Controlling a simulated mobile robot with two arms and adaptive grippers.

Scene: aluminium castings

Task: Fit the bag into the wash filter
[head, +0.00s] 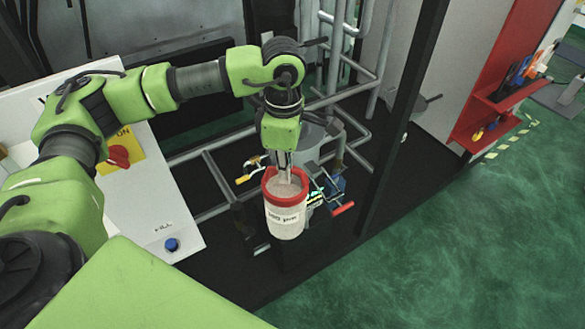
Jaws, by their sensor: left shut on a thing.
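The filter bag (286,219) is a whitish cylinder with a red ring at its top and a dark printed label on its side. My left gripper (284,174) points straight down and is shut on the bag at its rim. The bag hangs upright from it. A grey round housing (312,137), which looks like the wash filter, stands among the pipes just behind the gripper. The gripper and bag hide part of it, and I cannot see into its opening. My right gripper is not in view.
Grey pipes (340,70) and a dark upright post (400,110) stand close to the right. A white panel (170,205) with a red knob (119,156) and a blue button (171,244) is at left. A red tool rack (500,95) is far right. Green floor (470,230) is clear.

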